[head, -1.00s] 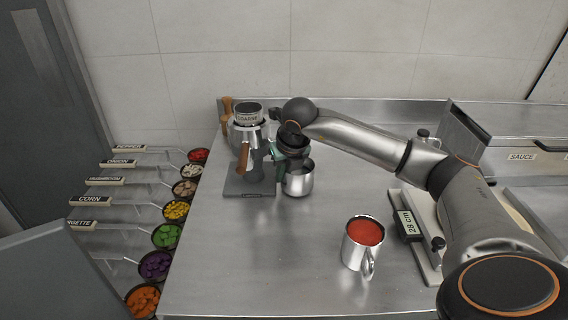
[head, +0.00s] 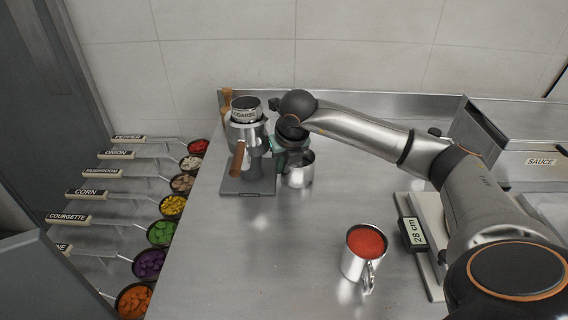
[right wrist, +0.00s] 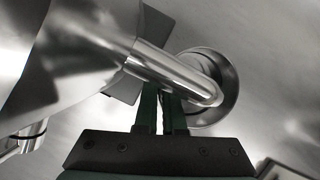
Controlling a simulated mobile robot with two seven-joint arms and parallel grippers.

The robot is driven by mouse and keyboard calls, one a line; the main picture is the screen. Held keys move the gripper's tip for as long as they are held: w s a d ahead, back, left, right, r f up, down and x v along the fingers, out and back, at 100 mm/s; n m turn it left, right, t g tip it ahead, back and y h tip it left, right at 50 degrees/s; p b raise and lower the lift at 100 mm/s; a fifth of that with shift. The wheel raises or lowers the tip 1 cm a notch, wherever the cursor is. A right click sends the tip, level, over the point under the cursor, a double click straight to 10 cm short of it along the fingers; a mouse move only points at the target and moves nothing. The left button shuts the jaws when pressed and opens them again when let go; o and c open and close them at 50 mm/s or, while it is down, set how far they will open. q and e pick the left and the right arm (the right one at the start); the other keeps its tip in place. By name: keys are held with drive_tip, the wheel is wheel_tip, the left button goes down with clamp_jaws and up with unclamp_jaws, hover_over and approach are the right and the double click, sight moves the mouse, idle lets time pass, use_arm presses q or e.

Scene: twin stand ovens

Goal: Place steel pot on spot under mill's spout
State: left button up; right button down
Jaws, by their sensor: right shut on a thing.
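The mill (head: 246,135) stands at the back left of the steel counter, on a dark grey base plate (head: 247,187), with a "COARSE" label and a wooden handle. My right gripper (head: 290,158) is just right of the mill, shut on the steel pot (head: 302,173). The pot looks upright, beside the plate's right edge; I cannot tell whether it touches the counter. In the right wrist view my fingers (right wrist: 165,108) meet at a steel tube by a round steel rim, seemingly the pot (right wrist: 232,85). I cannot clearly make out the spot. My left gripper is out of view.
A steel mug with red contents (head: 355,262) stands at the front centre. A board with a "28 cm" tag (head: 413,233) and a sauce container (head: 535,160) are at the right. Labelled ladles of chopped vegetables (head: 160,233) line the left. The counter's middle is clear.

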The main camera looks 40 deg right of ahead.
drive_tip(key=shift+f, duration=0.15)
drive_tip(key=c, duration=1.3)
unclamp_jaws()
drive_tip(key=v, duration=1.2)
